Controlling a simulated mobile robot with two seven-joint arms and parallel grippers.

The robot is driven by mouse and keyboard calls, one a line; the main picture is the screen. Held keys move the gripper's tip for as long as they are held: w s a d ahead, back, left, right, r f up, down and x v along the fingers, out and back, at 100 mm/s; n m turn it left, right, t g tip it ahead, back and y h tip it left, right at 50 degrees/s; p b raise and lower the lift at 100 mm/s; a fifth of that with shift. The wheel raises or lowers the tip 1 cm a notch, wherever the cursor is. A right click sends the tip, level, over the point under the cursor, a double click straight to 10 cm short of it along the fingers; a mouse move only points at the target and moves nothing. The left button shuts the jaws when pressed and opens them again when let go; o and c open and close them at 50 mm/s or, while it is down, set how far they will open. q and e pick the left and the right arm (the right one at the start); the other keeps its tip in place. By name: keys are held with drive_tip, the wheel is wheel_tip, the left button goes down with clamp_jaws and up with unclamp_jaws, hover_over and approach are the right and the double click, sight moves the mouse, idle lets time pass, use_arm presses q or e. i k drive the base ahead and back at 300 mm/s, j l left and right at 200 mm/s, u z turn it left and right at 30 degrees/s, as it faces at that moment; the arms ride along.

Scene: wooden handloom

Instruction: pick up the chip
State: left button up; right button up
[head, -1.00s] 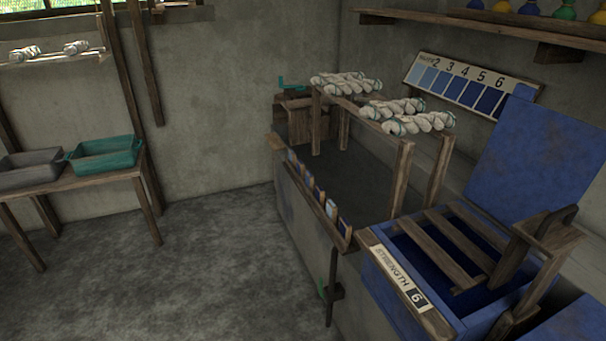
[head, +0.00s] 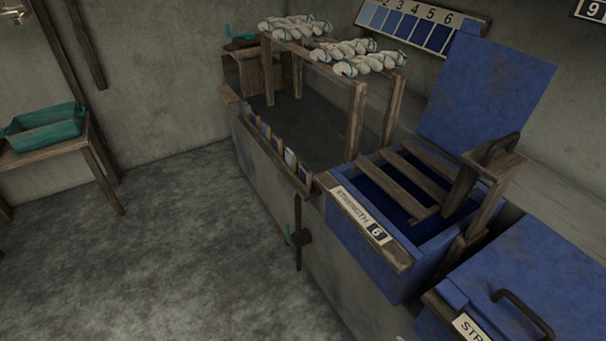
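Several small chips stand in a row along a narrow wooden rack (head: 270,150) on the front edge of the grey trough. Most look dark blue, such as the chip near the far end (head: 264,130). One chip (head: 290,158) nearer the front end looks lighter blue. The frames do not show which chip the task means.
An open blue vat (head: 375,258) labelled "STRENGTH 6" stands right of the trough (head: 262,168), its lid raised. A closed blue vat (head: 520,280) is at lower right. White skeins (head: 345,50) lie on a wooden frame. A teal tub (head: 45,132) is left. Floor at lower left is clear.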

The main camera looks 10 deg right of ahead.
sight(305, 173)
drive_tip(key=i+j+z, duration=0.2)
drive_tip(key=i+j, duration=0.8)
drive_tip(key=j+z, duration=0.1)
drive_tip(key=z, duration=1.25)
